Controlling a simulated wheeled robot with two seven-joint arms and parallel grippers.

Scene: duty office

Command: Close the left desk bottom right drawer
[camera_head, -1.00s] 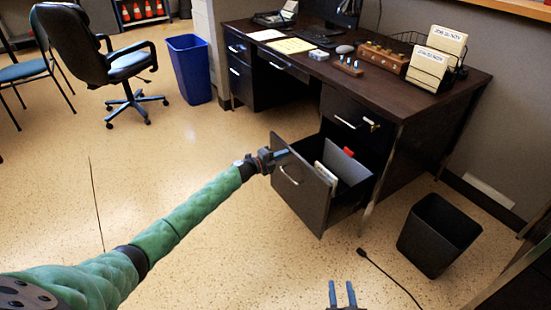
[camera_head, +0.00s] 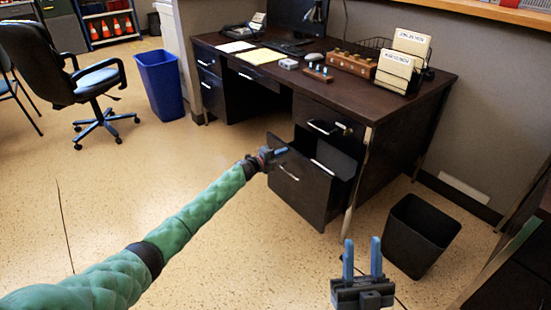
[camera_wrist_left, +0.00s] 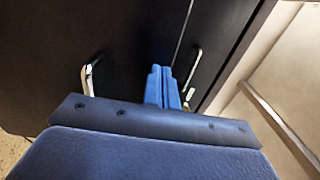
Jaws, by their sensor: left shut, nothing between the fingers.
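The bottom right drawer (camera_head: 303,193) of the dark desk (camera_head: 385,92) stands partly open in the head view, its front sticking out from the desk. Its silver handle (camera_head: 289,173) is on the front face. My left gripper (camera_head: 275,155) is shut and empty at the upper left of the drawer front, apparently against it. In the left wrist view its blue fingers (camera_wrist_left: 162,88) are together in front of dark panels with silver handles. Exact contact cannot be made out. My right gripper (camera_head: 362,262) is open and empty, low in the head view, away from the drawer.
A black bin (camera_head: 419,235) stands on the floor right of the desk. A blue bin (camera_head: 160,85) and an office chair (camera_head: 75,70) are at the left. The desk top holds a wooden box (camera_head: 350,65) and card holders (camera_head: 402,65).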

